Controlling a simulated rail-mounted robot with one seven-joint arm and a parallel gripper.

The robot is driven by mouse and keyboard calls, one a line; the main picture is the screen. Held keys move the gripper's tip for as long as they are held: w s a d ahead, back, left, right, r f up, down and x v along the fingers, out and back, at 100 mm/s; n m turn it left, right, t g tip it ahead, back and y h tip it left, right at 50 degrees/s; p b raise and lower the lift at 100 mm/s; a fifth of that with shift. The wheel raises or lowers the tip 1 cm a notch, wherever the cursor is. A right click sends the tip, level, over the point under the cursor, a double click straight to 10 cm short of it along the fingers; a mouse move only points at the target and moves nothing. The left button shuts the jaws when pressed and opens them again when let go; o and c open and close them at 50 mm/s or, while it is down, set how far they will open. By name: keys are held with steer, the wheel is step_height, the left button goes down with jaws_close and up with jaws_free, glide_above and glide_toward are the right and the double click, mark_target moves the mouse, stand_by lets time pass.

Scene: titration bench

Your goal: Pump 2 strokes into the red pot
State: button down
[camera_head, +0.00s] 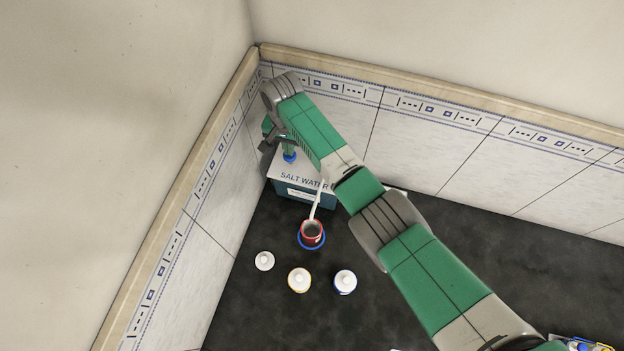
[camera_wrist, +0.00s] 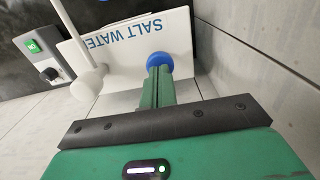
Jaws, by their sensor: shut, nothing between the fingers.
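The red pot (camera_head: 311,228) stands open on a blue ring (camera_head: 311,244) in front of the salt water box (camera_head: 303,194). The box's white spout (camera_head: 315,205) reaches down towards the pot's mouth. My gripper (camera_head: 289,150) is shut and empty, with its fingertips at the blue pump knob (camera_head: 290,158) on top of the box. In the wrist view the shut green fingers (camera_wrist: 158,76) point at the blue knob (camera_wrist: 159,60) and overlap its edge; I cannot tell whether they touch it. The pot is not visible in the wrist view.
Three white lidded pots stand in front: a plain one (camera_head: 264,261), a yellow-rimmed one (camera_head: 299,280) and a blue-rimmed one (camera_head: 345,282). Tiled walls close in behind and left of the box. A grey unit with a green switch (camera_wrist: 33,47) shows in the wrist view.

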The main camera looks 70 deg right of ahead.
steer(key=shift+f+b, duration=0.65)
steer(key=shift+f, duration=0.5)
steer(key=shift+r, duration=0.1)
steer(key=shift+r+p, duration=1.6)
steer(key=shift+p, duration=0.15)
step_height(320, 180, up, 6)
steer(key=p, duration=0.6)
